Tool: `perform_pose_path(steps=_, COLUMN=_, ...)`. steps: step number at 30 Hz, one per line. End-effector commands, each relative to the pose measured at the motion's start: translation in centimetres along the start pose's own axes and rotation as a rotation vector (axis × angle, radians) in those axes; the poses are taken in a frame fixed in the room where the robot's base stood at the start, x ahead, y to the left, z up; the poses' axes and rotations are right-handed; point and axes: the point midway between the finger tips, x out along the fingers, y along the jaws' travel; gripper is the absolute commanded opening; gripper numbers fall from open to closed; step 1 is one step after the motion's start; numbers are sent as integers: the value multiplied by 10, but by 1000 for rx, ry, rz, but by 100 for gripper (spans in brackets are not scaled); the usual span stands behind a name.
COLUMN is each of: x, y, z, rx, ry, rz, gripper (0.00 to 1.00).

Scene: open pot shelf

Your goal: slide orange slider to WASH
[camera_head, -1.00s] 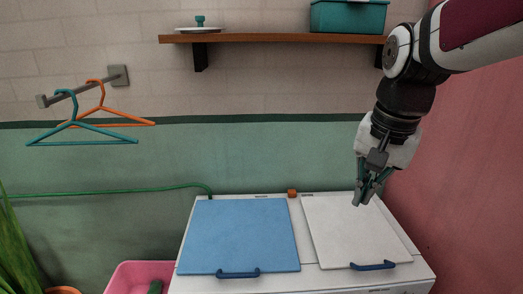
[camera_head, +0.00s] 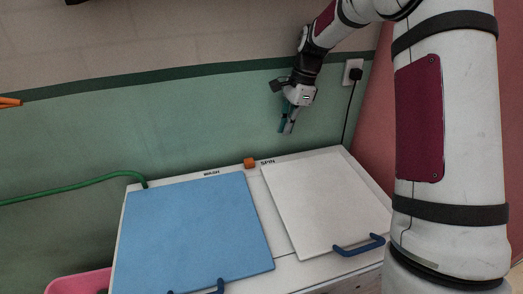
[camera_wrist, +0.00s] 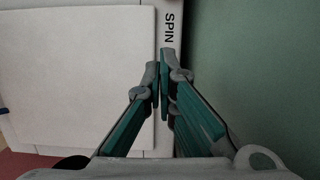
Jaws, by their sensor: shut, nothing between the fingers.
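The orange slider (camera_head: 249,162) sits on the back strip of the white machine, between the WASH label (camera_head: 211,173) and the SPIN label (camera_head: 267,161), close to SPIN. My gripper (camera_head: 287,131) is shut and empty, pointing down above and to the right of the slider, near the green wall. In the wrist view my gripper (camera_wrist: 162,70) has its fingertips together beside the SPIN label (camera_wrist: 171,27) over the back strip. The slider is not in the wrist view.
The machine has a blue lid (camera_head: 190,235) on the left and a white lid (camera_head: 325,203) on the right, both with blue handles. A wall socket (camera_head: 352,73) with a plug and cord is at the right. A green hose (camera_head: 75,188) runs along the wall.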

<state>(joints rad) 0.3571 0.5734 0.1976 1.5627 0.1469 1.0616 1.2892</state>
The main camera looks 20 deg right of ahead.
Motion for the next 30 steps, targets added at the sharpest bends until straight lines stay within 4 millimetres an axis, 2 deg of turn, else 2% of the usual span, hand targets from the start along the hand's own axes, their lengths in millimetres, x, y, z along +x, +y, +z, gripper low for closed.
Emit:
perform_pose_path(steps=17, x=10, y=-3, z=-2, rx=20, ry=-7, rz=5, gripper=0)
perform_pose_path(steps=22, x=33, y=-3, z=-2, rx=19, ry=-8, rz=6, gripper=0)
perform_pose_path(steps=30, x=86, y=-2, z=-2, rx=19, ry=-8, rz=6, gripper=0)
